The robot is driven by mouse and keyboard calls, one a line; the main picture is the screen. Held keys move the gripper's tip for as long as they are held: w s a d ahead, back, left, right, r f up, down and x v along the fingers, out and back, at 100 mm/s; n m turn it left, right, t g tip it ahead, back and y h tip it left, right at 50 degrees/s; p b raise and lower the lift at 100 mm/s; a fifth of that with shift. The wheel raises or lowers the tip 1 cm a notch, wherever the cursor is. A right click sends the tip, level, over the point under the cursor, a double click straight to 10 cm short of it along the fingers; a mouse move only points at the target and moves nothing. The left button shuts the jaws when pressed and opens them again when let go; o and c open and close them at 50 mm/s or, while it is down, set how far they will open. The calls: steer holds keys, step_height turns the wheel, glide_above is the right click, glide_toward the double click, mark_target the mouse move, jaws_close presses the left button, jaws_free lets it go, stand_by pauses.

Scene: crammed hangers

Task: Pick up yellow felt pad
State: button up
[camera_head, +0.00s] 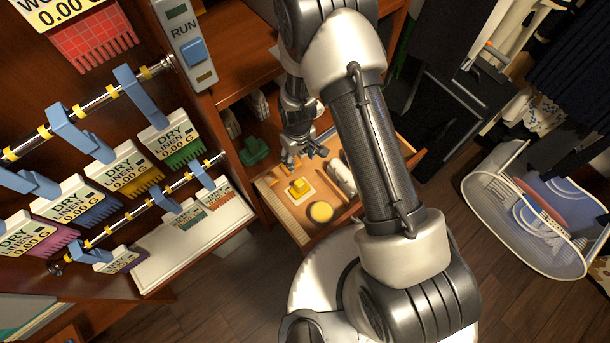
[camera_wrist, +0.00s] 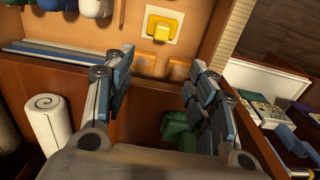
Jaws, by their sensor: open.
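A small yellow block-like piece (camera_head: 300,187), which may be the yellow felt pad, sits on a pale square in an open wooden drawer (camera_head: 287,222). The yellow piece also shows at the top of the wrist view (camera_wrist: 159,26), on its white square (camera_wrist: 178,37). A round yellow item (camera_head: 321,211) lies near it in the drawer; I cannot tell which is the pad. My gripper (camera_head: 305,156) is open and empty over the back of the drawer, apart from the yellow piece. In the wrist view its fingers (camera_wrist: 158,76) are spread wide below the piece.
A white roll (camera_head: 341,179) lies in the drawer, right of the yellow piece. Orange pieces (camera_wrist: 155,56) lie between my fingers and it. A green object (camera_wrist: 180,131) is on the shelf behind. Rails with blue clips and tags (camera_head: 110,170) stand left; a wire basket (camera_head: 530,215) stands right.

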steer(key=b, duration=0.4)
glide_above(300, 182)
steer(key=f, duration=1.4)
steer(key=shift+s+f, duration=0.1)
steer(key=shift+s, duration=0.2)
steer(key=shift+w+a+f+b, duration=0.15)
steer(key=shift+f+b, duration=0.45)
steer(key=shift+f, duration=0.95)
steer(key=shift+w+f+b, duration=0.1)
steer(key=shift+f+b, duration=0.45)
steer(key=shift+f, duration=1)
steer(key=shift+r, duration=0.1)
steer(key=shift+c, duration=0.4)
jaws_close()
